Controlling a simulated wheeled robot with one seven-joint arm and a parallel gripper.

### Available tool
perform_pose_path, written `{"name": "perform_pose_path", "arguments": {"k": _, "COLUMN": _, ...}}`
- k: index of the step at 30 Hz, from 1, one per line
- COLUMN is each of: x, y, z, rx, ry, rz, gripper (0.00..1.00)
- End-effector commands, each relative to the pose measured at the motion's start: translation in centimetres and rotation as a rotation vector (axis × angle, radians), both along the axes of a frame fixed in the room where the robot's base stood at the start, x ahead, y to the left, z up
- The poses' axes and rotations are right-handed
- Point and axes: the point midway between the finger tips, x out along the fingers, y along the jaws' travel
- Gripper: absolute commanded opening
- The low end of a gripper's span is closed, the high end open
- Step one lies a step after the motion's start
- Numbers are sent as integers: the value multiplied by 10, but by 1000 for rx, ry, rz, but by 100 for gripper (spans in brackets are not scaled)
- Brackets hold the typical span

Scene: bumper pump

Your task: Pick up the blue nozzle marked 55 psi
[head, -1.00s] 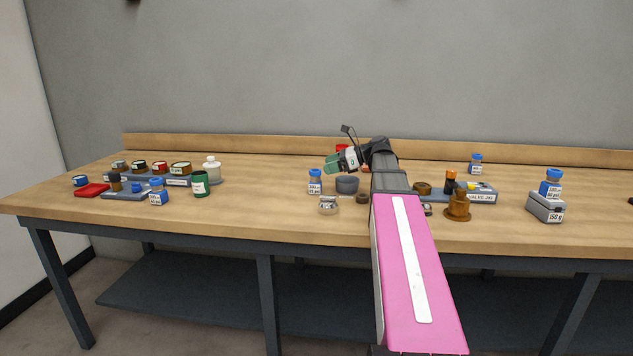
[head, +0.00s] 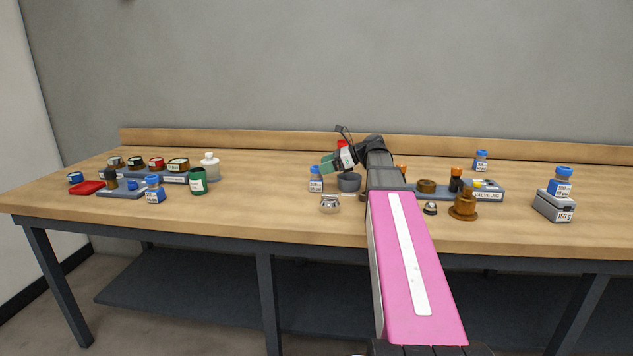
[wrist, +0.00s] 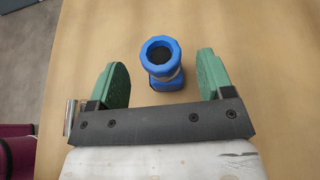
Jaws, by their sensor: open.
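Blue nozzles with white-and-blue labels stand upright on the bench: one (head: 316,182) near my gripper, one (head: 155,192) at the left, one (head: 481,162) at the back right, and one (head: 562,184) on a grey block at the right. I cannot tell for sure which label reads 55 psi. My gripper (head: 338,162) is open, with green fingers, above the bench near the middle nozzle. In the wrist view a blue nozzle (wrist: 160,58) shows from above, its dark round opening up, between the open fingers (wrist: 161,78). It looks ungripped, and its label is hidden.
A grey bowl (head: 349,183) and a small metal part (head: 329,204) stand near the middle nozzle. A valve jig tray (head: 487,194) and a brass part (head: 463,208) are right of my arm. A green jar (head: 198,181) stands left; bench between is clear.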

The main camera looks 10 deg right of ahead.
Motion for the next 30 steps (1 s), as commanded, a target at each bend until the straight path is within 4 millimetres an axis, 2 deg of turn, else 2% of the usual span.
{"name": "perform_pose_path", "arguments": {"k": 7, "x": 9, "y": 30, "z": -14, "rx": 0, "ry": 0, "rz": 0, "gripper": 74}}
{"name": "perform_pose_path", "arguments": {"k": 15, "x": 10, "y": 33, "z": -16, "rx": 0, "ry": 0, "rz": 0, "gripper": 74}}
{"name": "perform_pose_path", "arguments": {"k": 20, "x": 10, "y": 33, "z": -16, "rx": 0, "ry": 0, "rz": 0, "gripper": 22}}
{"name": "perform_pose_path", "arguments": {"k": 21, "x": 10, "y": 33, "z": -16, "rx": 0, "ry": 0, "rz": 0, "gripper": 16}}
{"name": "perform_pose_path", "arguments": {"k": 30, "x": 10, "y": 33, "z": -15, "rx": 1, "ry": -1, "rz": 0, "gripper": 16}}
